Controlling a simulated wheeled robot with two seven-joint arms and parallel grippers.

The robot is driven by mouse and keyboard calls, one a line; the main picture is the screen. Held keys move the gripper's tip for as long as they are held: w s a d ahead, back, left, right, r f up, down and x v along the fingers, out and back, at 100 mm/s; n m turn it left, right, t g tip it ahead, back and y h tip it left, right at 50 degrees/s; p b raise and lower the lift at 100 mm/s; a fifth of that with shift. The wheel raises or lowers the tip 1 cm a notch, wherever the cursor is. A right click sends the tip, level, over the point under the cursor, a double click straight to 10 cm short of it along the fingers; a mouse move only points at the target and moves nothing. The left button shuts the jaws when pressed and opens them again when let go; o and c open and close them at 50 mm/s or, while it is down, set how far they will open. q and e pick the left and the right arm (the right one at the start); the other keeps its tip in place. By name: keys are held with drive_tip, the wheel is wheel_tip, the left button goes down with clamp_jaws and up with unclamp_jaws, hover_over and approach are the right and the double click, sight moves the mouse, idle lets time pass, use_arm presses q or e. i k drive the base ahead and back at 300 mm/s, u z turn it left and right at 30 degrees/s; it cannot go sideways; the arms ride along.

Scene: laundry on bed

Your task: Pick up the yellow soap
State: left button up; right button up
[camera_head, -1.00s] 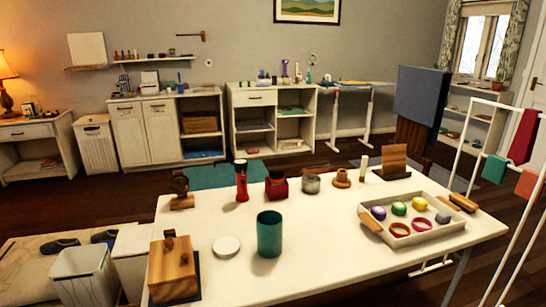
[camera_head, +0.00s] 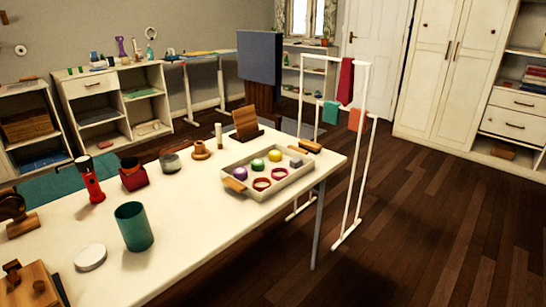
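A small round yellow item (camera_head: 275,155), which looks like the yellow soap, lies in a pale tray (camera_head: 238,158) with wooden handles on the white table. It sits in the tray's far row, between a green item (camera_head: 257,165) and a grey one (camera_head: 296,162). Neither of my grippers is in view.
The white table (camera_head: 190,235) also bears a teal cup (camera_head: 134,227), a white disc (camera_head: 90,257), a red flashlight-like item (camera_head: 91,180) and a wooden stand (camera_head: 246,124). A white drying rack (camera_head: 364,130) stands behind the table's right end. Wooden floor (camera_head: 430,220) on the right is clear.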

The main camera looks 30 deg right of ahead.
sight(275, 156)
drive_tip(key=z, duration=2.05)
drive_tip(key=i, duration=1.35)
drive_tip(key=u, duration=1.8)
